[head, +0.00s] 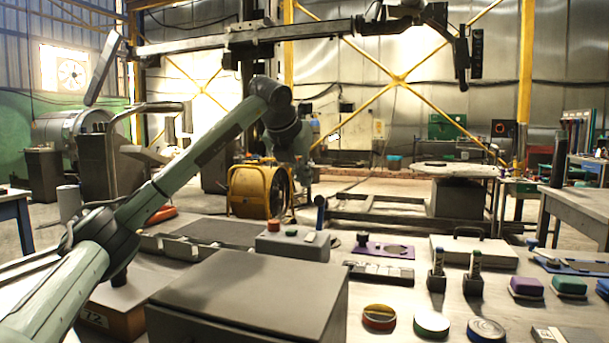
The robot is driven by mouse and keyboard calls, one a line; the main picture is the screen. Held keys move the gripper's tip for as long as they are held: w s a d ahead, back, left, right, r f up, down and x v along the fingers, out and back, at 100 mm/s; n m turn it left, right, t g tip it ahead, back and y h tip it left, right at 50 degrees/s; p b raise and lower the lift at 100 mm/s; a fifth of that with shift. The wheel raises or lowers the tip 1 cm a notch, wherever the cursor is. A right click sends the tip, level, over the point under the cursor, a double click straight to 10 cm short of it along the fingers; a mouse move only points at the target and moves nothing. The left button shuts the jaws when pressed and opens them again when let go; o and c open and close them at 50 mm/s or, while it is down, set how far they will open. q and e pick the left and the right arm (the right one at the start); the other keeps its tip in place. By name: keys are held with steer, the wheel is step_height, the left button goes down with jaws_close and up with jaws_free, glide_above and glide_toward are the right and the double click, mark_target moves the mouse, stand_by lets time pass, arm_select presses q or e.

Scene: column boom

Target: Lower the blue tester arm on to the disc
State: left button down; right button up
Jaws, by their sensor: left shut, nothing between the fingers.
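A dark blue lever (320,213) with a rounded top stands upright at the right end of the grey control box (284,246); it looks like the tester arm. A disc under it cannot be made out. Three round discs lie at the front of the bench: one red and yellow (379,318), one green-rimmed (431,324) and one blue-rimmed (486,330). My left arm reaches up across the picture and bends down at the wrist. My left gripper (301,176) is shut and empty, above and slightly left of the lever, apart from it. My right gripper is out of view.
A large grey case (250,295) fills the front left of the bench. A purple plate (388,249), upright holders (437,278), a pale lidded box (473,252) and coloured blocks (526,287) stand to the right. A yellow-framed fan (258,190) stands beyond the bench.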

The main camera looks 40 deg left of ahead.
mark_target(318, 201)
arm_select(q)
steer(key=x, duration=0.3)
steer(key=p+x, duration=0.1)
steer(key=x, duration=0.3)
steer(key=w+r+x, duration=0.1)
steer(key=x, duration=0.2)
steer(key=shift+w+a+p, duration=0.2)
steer(key=shift+a+p, duration=0.05)
steer(key=shift+p, duration=0.15)
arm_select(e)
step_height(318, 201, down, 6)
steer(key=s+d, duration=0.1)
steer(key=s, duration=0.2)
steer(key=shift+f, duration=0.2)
arm_select(q)
steer(key=shift+w, duration=0.1)
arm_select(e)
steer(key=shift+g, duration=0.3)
